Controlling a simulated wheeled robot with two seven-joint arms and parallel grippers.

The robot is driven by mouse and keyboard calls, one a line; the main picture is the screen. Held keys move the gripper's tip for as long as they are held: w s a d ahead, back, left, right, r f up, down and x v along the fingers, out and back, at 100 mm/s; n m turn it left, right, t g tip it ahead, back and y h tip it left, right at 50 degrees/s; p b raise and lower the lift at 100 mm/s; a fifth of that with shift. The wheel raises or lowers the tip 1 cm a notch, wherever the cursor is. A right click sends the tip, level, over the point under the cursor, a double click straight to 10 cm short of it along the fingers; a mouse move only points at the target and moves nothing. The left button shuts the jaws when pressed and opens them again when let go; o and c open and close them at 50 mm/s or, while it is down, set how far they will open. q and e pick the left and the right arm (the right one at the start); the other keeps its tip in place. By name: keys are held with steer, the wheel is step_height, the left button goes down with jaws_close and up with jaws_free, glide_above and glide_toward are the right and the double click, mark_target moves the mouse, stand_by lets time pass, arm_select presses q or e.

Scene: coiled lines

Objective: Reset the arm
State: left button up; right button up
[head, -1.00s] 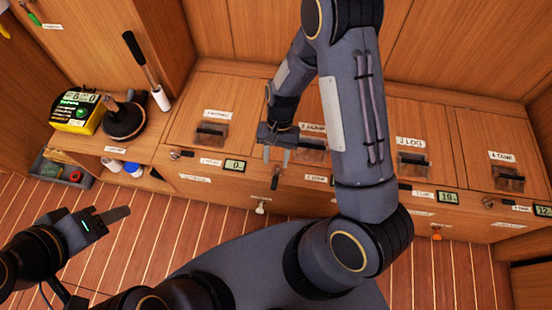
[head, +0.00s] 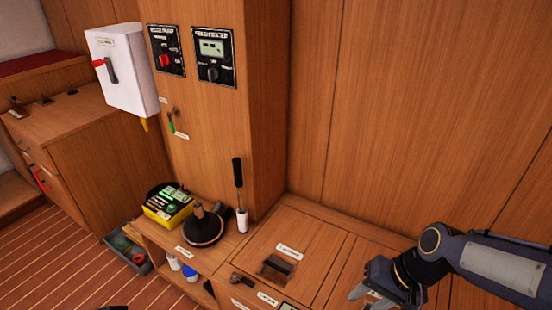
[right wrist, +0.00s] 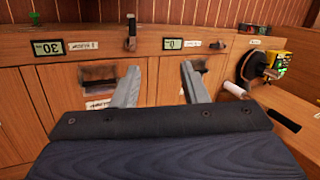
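My right arm comes in from the right edge of the head view. Its gripper (head: 366,294) is low in that view, over the locker tops just right of the first lid. In the right wrist view the two fingers of the right gripper (right wrist: 158,84) are well apart, with nothing between them.
A wooden bench with a lidded locker (head: 300,245) runs along the wall. A yellow device (head: 168,204), a dark round-based object (head: 204,226) and a black-handled tool in a white holder (head: 241,215) stand left of it. A white switch box (head: 121,70) hangs on the left. A grey crate (head: 128,252) sits on the floor.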

steer(key=s+d+r+n+t, duration=0.2)
steer(key=s+r+t, duration=0.3)
steer(key=s, duration=0.4)
arm_select(q)
step_height(320, 180, up, 20)
steer(key=p, duration=2)
arm_select(e)
step_height(320, 180, up, 21)
steer(key=shift+s+a+r+n+g+h, duration=0.2)
steer(key=shift+s+a+n+g+h, duration=0.1)
steer(key=shift+h, duration=0.1)
arm_select(q)
steer(key=shift+c, duration=0.3)
arm_select(e)
steer(key=shift+c, duration=0.3)
